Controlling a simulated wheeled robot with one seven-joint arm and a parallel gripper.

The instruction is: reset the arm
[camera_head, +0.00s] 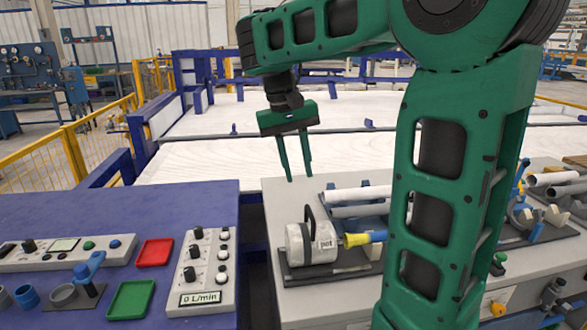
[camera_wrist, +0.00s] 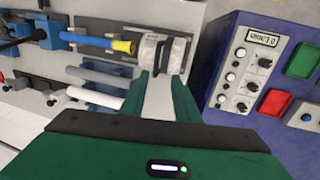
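My gripper (camera_head: 296,157) hangs from my green arm above the far edge of the grey worktable, its two fingers pointing down. The fingers are apart with nothing between them. In the wrist view my gripper (camera_wrist: 168,85) also shows two green fingers with a gap and no object held. Below and nearer in the head view stands the white "pot" machine (camera_head: 312,243) with a black handle, apart from the fingers. It also shows in the wrist view (camera_wrist: 163,53), just beyond the fingertips.
White pipes (camera_head: 358,194) lie in a dark holder on the grey worktable (camera_head: 285,192). A yellow-ended blue pipe (camera_head: 365,238) meets the pot. A blue table (camera_head: 150,205) on the left holds control boxes, a red tray (camera_head: 155,252) and a green tray (camera_head: 131,299). A gap separates the tables.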

